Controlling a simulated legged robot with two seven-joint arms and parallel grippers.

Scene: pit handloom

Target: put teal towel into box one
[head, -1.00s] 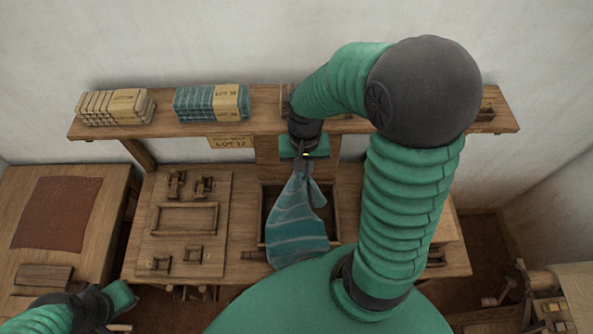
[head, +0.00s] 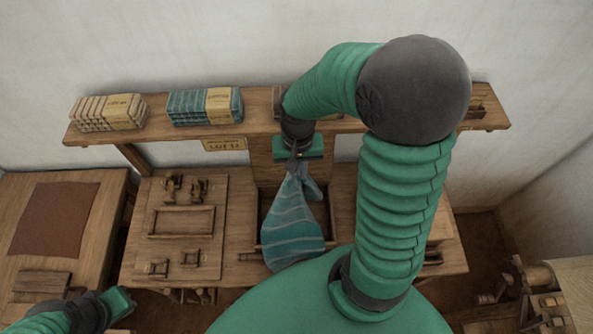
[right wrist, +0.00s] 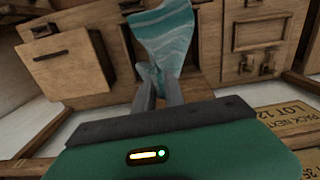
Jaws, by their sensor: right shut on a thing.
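The teal towel (head: 292,226) has pale stripes and hangs bunched from its top end. My right gripper (head: 297,158) is shut on that top end, and the cloth spreads out below it. The towel hangs in front of a dark open wooden box (head: 325,215) in the bench, covering part of it. I cannot tell whether the towel's lower end touches the box. The right wrist view also shows the towel (right wrist: 163,35) beyond the fingers (right wrist: 160,90). My left gripper (head: 122,303) is low at the left, clear of the towel; its jaws are unclear.
A shelf (head: 260,125) along the wall holds a cream towel stack (head: 95,114) and a teal towel stack (head: 190,106). A lot sign (head: 225,144) hangs below it. A wooden fixture board (head: 187,220) lies left of the box. A brown mat (head: 52,219) lies on the left table.

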